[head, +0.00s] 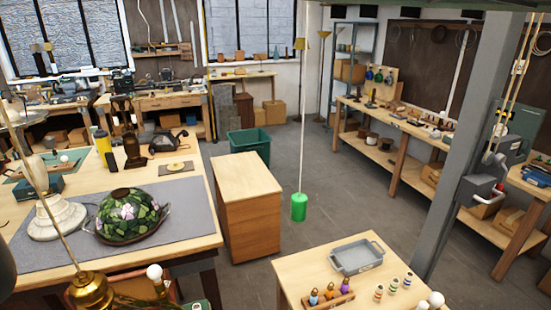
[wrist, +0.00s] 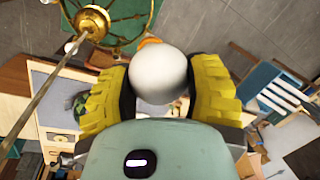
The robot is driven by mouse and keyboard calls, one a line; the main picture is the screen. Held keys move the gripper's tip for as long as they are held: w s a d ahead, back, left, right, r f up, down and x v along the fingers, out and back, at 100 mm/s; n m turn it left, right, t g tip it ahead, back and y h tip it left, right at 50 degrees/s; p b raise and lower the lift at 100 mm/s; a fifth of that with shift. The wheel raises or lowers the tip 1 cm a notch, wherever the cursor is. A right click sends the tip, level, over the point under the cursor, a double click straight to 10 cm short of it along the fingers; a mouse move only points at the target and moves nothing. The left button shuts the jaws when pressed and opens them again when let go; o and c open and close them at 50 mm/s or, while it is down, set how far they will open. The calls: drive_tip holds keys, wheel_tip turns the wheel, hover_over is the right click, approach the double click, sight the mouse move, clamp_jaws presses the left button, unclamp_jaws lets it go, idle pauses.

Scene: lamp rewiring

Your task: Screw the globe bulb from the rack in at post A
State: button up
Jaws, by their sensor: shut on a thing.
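In the wrist view my gripper (wrist: 160,88) has its two yellow ridged fingers closed on either side of a white globe bulb (wrist: 158,68). A brass lamp fixture (wrist: 92,24) with curved arms and a ring is just beyond the bulb, at the upper left. In the head view its brass hub (head: 91,289) hangs at the lower left. A white globe (head: 153,271) shows beside it; I cannot tell whether it is the held one. My gripper cannot be made out in the head view. No post is readable as A.
The near table (head: 290,268) carries a grey tray (head: 356,257), a wooden rack (head: 335,301) with coloured bulbs, striped pieces and white globes (head: 436,299). A stained-glass shade (head: 128,214) and lamp base (head: 58,217) stand on the left bench. A green weight (head: 299,207) hangs from a cord.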

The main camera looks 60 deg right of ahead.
drive_tip(key=s+a+f+n+b, duration=0.1)
drive_tip(key=a+f+b, duration=0.2)
drive_tip(key=f, duration=0.8)
drive_tip(key=s+a+f+n+g+b, duration=0.15)
drive_tip(key=f+b, duration=0.25)
drive_tip(key=f, duration=0.7)
drive_tip(key=a+f+n+t+b, duration=0.1)
drive_tip(key=a+f+n+b, duration=0.15)
drive_tip(key=f, duration=0.85)
drive_tip(key=s+d+f, duration=0.3)
drive_tip(key=s+f, duration=0.5)
drive_tip(key=f, duration=0.2)
drive_tip(key=s+d+f+p, duration=0.1)
drive_tip(key=s+d+f, duration=0.2)
drive_tip(key=s+f, duration=0.5)
drive_tip(key=shift+s+d+f, duration=0.2)
drive_tip(key=shift+f, duration=0.85)
drive_tip(key=shift+p, duration=0.4)
drive_tip(key=shift+f, duration=0.1)
